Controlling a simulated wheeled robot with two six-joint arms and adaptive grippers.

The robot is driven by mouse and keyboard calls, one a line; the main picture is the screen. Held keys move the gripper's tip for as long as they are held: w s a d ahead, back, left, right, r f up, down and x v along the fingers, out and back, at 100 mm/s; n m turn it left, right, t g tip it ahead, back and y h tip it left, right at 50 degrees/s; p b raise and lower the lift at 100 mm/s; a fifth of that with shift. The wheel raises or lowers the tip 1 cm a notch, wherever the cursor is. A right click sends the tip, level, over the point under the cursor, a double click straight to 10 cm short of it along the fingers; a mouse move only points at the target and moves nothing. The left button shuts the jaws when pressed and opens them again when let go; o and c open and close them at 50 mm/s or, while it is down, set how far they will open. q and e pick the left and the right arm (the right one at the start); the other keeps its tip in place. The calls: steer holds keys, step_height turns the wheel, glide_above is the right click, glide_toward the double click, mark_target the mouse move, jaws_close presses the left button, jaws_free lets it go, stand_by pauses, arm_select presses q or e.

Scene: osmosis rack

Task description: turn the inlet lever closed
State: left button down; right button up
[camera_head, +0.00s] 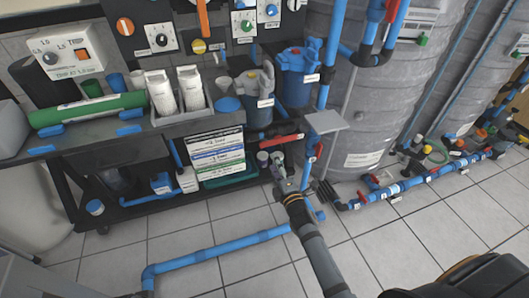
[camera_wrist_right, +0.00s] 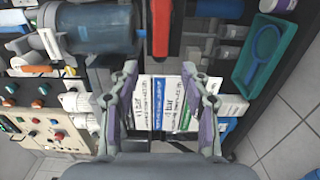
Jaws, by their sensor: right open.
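A long red lever (camera_head: 281,140) lies roughly level below the blue and grey filter housings in the head view. In the right wrist view, the red lever (camera_wrist_right: 161,28) runs down from the top edge, centred just beyond my fingertips. I cannot read a label that names it as the inlet lever. My right gripper (camera_head: 277,162) is in front of and slightly below it. In the wrist view, the right gripper (camera_wrist_right: 159,72) has its two fingers spread apart, with nothing held between them. Contact with the lever cannot be seen. My left gripper is not in view.
A blue filter housing (camera_head: 299,75) and a grey one (camera_head: 254,95) hang above the lever. A vertical blue pipe (camera_head: 325,95) and a small grey shelf (camera_head: 326,121) stand to its right. A low blue pipe (camera_head: 215,252) crosses the tiled floor. Large grey tanks (camera_head: 390,95) stand behind.

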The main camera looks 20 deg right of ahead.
mark_target(265, 145)
steer(key=w+b, duration=0.1)
steer(key=w, duration=0.7)
steer(key=shift+w+a, duration=0.15)
steer(key=shift+w, duration=0.25)
jaws_close()
